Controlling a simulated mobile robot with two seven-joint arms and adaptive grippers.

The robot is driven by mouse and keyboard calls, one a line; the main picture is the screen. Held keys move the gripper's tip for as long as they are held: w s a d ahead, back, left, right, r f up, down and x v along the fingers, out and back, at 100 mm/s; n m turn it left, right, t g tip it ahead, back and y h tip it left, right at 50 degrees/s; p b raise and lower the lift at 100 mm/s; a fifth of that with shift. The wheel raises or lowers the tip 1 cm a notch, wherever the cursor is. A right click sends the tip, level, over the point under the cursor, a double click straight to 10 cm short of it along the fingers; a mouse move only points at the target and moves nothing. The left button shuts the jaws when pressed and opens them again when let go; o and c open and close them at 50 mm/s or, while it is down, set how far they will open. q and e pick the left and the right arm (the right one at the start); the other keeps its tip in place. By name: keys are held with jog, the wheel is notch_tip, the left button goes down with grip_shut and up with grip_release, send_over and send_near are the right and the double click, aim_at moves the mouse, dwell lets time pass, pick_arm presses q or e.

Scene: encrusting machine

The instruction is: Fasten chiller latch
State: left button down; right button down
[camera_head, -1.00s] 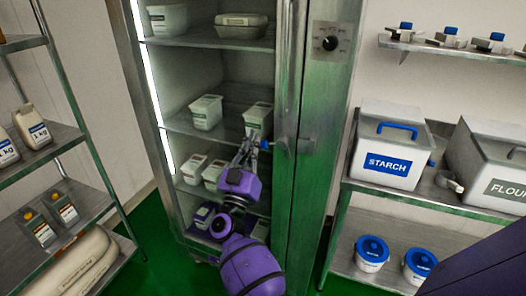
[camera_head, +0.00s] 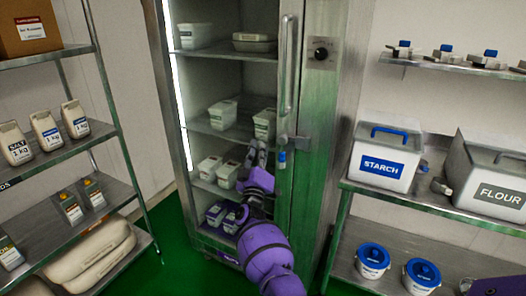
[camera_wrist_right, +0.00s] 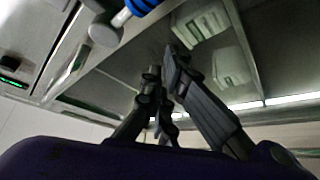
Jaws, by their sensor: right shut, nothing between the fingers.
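The chiller (camera_head: 315,110) is a tall metal cabinet with a clear front and a vertical door handle (camera_head: 288,65); the door looks closed. Its latch (camera_head: 283,157) is at mid-height by the door edge, a grey bracket with a blue-gripped lever pointing down. The latch also shows at the top of the right wrist view (camera_wrist_right: 138,7). My right gripper (camera_head: 258,148) is shut and empty, just left of the lever and apart from it. In the right wrist view its fingers (camera_wrist_right: 165,68) are together, below the latch. My left gripper is not in view.
White tubs (camera_head: 222,114) stand on the shelves inside the chiller. A rack with bags (camera_head: 47,128) is on the left. A shelf with starch (camera_head: 383,165) and flour (camera_head: 490,185) bins is on the right. The green floor (camera_head: 165,270) before the chiller looks clear.

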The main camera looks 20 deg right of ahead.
jog(key=shift+s+d+f, duration=0.45)
jog(key=shift+f, duration=0.3)
jog(key=shift+s+d+f, duration=0.4)
jog(key=shift+s+f, duration=0.05)
jog(key=shift+f, duration=0.3)
jog(key=shift+s, duration=0.1)
